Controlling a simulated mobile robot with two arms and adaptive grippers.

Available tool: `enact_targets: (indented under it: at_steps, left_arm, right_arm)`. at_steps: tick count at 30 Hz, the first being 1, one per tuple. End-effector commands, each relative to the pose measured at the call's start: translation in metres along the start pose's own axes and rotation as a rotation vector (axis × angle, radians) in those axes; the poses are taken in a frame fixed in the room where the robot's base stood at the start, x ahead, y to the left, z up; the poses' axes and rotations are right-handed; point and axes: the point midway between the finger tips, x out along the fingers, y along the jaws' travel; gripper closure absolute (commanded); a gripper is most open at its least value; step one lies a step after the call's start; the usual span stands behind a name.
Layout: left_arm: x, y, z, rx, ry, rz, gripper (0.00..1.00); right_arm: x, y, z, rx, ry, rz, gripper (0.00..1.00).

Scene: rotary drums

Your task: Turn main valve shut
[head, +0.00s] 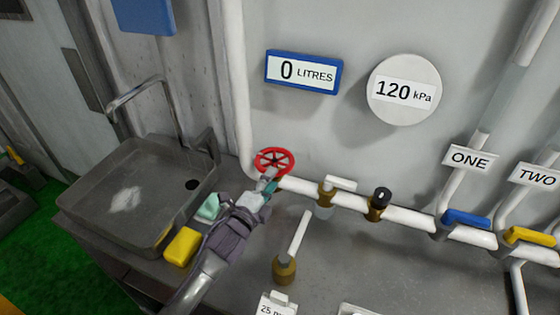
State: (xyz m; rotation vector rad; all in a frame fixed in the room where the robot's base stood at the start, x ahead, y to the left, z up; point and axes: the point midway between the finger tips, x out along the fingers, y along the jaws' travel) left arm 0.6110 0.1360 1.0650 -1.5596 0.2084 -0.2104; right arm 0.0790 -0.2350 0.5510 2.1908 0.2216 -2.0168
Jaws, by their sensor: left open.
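The red valve wheel (288,156) sits on the white pipe near the wall, left of the middle of the head view. My left gripper (270,183) is at the near lower edge of the wheel. It is open, with its fingertips pointing up at the wheel. The fingers cover part of the wheel's lower side, and I cannot tell whether they touch it. My right gripper is not in view.
A sink (140,200) with a tap (150,88) is on the left, with a yellow sponge (182,246) beside it. A brass valve with a white handle (285,268) stands in front. Blue (465,218) and yellow (530,236) handles are right. Signs read 0 LITRES (303,72) and 120 kPa (404,90).

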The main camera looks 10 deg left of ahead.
Motion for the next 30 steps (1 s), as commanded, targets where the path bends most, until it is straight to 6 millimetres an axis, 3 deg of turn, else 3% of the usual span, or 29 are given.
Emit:
enact_targets:
  at_steps: [6,12,25,26,30]
  left_arm:
    - [0.042,-0.002,0.0,-0.003,0.0,0.001,0.56]
    - [0.065,-0.001,0.0,-0.002,0.0,0.0,0.56]
    - [0.073,0.001,0.0,-0.001,0.0,0.001,0.56]
    - [0.073,0.001,0.0,-0.001,0.0,0.001,0.58]
    - [0.073,0.001,0.0,-0.001,0.0,0.001,0.81]
  right_arm:
    - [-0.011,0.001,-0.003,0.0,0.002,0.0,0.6]
    - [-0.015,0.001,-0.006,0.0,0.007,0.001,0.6]
    - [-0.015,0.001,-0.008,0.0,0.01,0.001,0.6]
    - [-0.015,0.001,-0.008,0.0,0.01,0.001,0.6]
    - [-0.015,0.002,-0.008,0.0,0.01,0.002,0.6]
